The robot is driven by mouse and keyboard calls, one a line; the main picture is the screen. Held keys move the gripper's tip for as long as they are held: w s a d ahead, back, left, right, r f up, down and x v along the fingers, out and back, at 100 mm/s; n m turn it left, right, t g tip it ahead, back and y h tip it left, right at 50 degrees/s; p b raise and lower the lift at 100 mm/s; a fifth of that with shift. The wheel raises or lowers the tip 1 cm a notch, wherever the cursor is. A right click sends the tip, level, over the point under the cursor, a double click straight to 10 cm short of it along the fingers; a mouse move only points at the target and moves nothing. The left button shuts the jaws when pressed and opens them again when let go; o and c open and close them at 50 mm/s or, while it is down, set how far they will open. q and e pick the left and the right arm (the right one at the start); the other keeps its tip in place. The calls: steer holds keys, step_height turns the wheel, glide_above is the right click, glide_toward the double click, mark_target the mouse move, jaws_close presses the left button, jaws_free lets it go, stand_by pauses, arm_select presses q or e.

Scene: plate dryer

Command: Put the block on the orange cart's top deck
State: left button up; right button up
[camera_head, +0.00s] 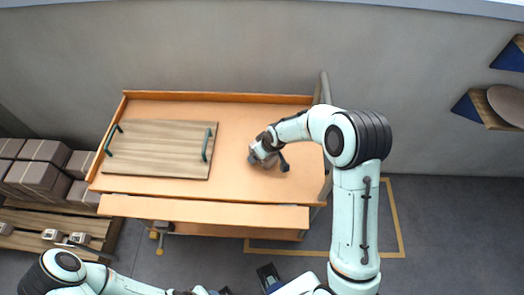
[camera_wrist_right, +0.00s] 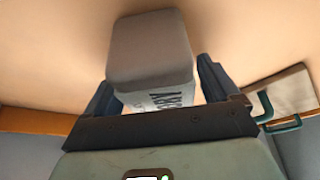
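The block (camera_wrist_right: 150,48) is grey with rounded edges and dark lettering on one face. It lies between the two fingers of my right gripper (camera_wrist_right: 160,88), close to both; I cannot tell whether the fingers press on it. In the head view my right gripper (camera_head: 268,161) is low over the right part of the orange cart's top deck (camera_head: 235,192). The block is small and partly hidden there, and its contact with the deck is unclear. My left arm shows at the bottom left, but its gripper cannot be made out clearly.
A wooden tray (camera_head: 155,150) with two dark green handles lies on the deck's left part. Brown boxes (camera_head: 35,178) are stacked on a pallet left of the cart. Wall shelves (camera_head: 485,110) are at the right. The deck around my right gripper is clear.

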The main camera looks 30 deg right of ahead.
steer(key=shift+r, duration=0.2)
steer(key=v, duration=1.1)
steer(key=shift+s+r+p, duration=0.15)
steer(key=shift+p, duration=0.15)
steer(key=shift+s+d+r, duration=0.1)
steer(key=shift+s+r, duration=0.05)
steer(key=shift+r, duration=0.1)
steer(key=shift+f, duration=0.1)
